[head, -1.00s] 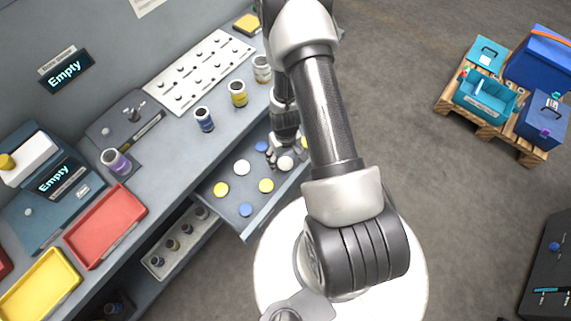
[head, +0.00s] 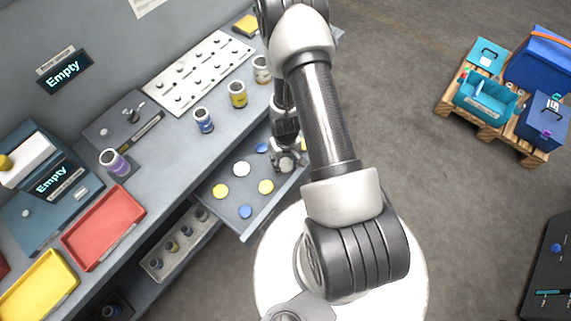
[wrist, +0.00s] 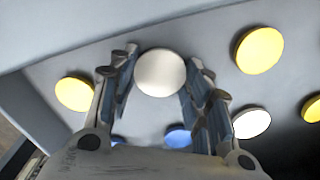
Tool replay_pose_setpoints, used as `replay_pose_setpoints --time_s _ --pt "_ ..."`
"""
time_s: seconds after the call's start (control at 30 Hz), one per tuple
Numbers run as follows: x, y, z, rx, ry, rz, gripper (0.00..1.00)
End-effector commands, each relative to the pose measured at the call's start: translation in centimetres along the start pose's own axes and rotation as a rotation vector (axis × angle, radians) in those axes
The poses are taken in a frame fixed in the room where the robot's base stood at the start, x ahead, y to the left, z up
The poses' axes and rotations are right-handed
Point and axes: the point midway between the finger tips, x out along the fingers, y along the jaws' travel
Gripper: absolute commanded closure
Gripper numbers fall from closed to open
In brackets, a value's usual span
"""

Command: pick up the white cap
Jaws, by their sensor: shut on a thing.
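My gripper (wrist: 159,80) is shut on a white cap (wrist: 160,72), which sits between its two fingertips in the wrist view. In the head view my gripper (head: 287,167) is over the right part of the open drawer (head: 268,213), and the held cap is mostly hidden there. I cannot tell whether that cap is clear of the drawer floor. A second white cap (head: 241,169) lies in the drawer left of my gripper; it also shows in the wrist view (wrist: 251,123).
Yellow caps (head: 266,186) and blue caps (head: 245,211) lie around in the drawer. On the bench above stand jars (head: 237,94), a white pegged plate (head: 200,70) and a red tray (head: 104,226). A pallet with boxes (head: 485,101) stands on the floor at right.

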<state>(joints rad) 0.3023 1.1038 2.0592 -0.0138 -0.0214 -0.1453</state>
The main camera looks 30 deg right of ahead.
Motion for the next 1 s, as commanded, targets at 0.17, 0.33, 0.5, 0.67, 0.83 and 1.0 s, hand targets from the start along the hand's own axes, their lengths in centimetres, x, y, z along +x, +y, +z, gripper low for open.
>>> replay_pose_setpoints --time_s 0.17,0.33,0.5,0.67,0.83,1.0 --pt "-0.1 0.0 0.0 0.0 0.0 0.0 0.67" --pt "-1.0 0.0 -0.1 0.0 0.002 0.0 0.67" --pt "-3.6 0.0 -0.1 0.0 0.003 0.001 0.67" --pt "-7.7 0.0 -0.2 -0.001 0.005 0.001 0.67" --pt "-12.8 0.0 -0.2 -0.001 0.006 0.001 0.67" --pt "-16.7 0.0 -0.1 0.0 0.004 0.001 0.67"
